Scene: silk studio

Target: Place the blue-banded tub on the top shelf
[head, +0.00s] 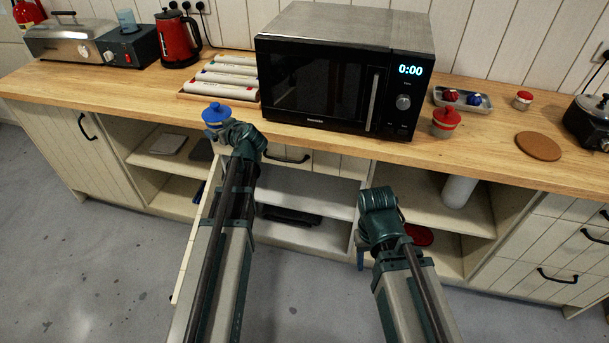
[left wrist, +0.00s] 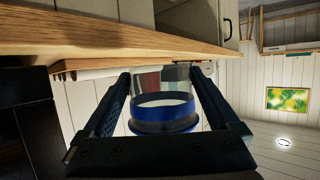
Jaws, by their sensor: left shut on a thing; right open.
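The blue-banded tub (head: 216,114) has a blue lid and is at the counter's front edge in the head view. My left gripper (head: 226,132) is shut on it. The left wrist view shows the tub (left wrist: 164,112) between both fingers, with its blue band and pale body. I cannot tell whether it touches the counter. Below the counter are open cabinet bays with an upper and a lower shelf: a left bay (head: 150,160), a middle bay (head: 325,190) and a right bay (head: 430,202). My right gripper (head: 362,250) is open before the right bay, its fingers mostly hidden.
On the counter (head: 300,130) stand a microwave (head: 325,85), a tray of rolls (head: 222,80), a red kettle (head: 178,42) and a red-lidded tub (head: 446,122). A white cylinder (head: 458,191) stands in the right bay. Dark flat items (head: 290,215) lie in the middle bay.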

